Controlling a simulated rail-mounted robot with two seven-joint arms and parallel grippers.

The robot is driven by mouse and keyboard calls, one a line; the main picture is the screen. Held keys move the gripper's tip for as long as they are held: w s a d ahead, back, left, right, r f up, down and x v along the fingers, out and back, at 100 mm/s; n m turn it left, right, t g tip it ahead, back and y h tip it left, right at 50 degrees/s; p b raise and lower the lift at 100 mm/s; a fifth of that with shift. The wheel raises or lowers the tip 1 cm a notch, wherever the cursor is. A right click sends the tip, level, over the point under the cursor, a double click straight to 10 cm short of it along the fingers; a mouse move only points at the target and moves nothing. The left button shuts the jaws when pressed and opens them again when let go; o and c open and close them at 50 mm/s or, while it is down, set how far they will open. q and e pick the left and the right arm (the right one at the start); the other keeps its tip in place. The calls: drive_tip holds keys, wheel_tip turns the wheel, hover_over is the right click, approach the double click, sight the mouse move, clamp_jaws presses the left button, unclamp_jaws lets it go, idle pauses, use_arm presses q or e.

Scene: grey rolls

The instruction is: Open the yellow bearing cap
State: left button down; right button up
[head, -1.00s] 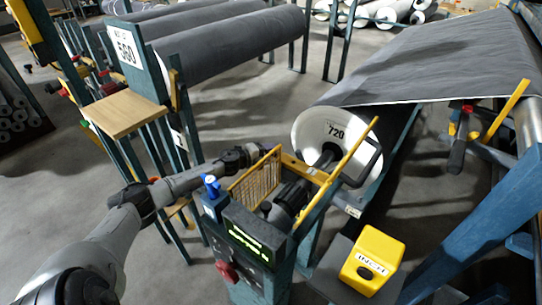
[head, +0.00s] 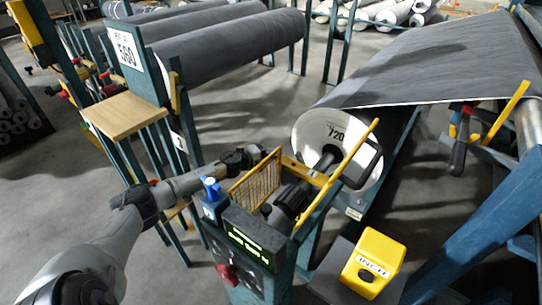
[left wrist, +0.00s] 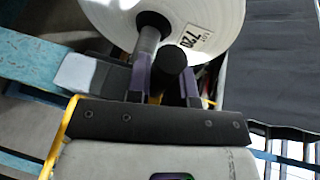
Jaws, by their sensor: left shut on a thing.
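A yellow bracket-like part (head: 314,174), which looks like the bearing cap, sits at the shaft end of the roll marked 720 (head: 318,125). Whether it is open or closed is hard to tell. My left gripper (left wrist: 166,88) is shut on a short black cylindrical grip (left wrist: 172,60), just in front of the roll's white face and beside its metal shaft (left wrist: 148,40). In the head view my left arm reaches behind the yellow mesh guard (head: 256,182), and its fingertips are hard to make out. My right gripper is not in view.
A control box with a green display (head: 249,247) and red button stands in front. A long yellow bar (head: 350,152) slants beside the roll end. A yellow box (head: 372,258) sits at the lower right. A wooden shelf (head: 125,115) stands left of the guard.

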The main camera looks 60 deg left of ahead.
use_arm(q)
drive_tip(key=shift+r, duration=0.1)
drive_tip(key=shift+r+p, duration=0.2)
drive_tip(key=shift+p, duration=0.15)
drive_tip(key=r+p, duration=0.2)
drive_tip(key=p, duration=0.2)
drive_tip(key=r+m+p, duration=0.1)
drive_tip(key=r+p, duration=0.2)
drive_tip(key=p, duration=0.1)
drive_tip(key=d+r+m+g+p, duration=0.1)
drive_tip(key=r+p, duration=0.1)
drive_tip(key=p, duration=0.2)
drive_tip(key=shift+w+r+y, duration=0.2)
drive_tip(key=shift+r+y, duration=0.15)
drive_tip(key=shift+y, duration=0.05)
drive_tip(key=w+d+r+m+g+y+p, duration=0.1)
drive_tip(key=d+r+m+p, duration=0.2)
drive_tip(key=p, duration=1.1)
drive_tip(key=shift+d+r+y, duration=0.3)
drive_tip(key=shift+r+y, duration=0.1)
drive_tip(key=shift+r, duration=1.3)
drive_tip(key=shift+w, duration=0.1)
drive_tip(key=c, duration=1)
unclamp_jaws()
drive_tip(key=shift+f, duration=0.1)
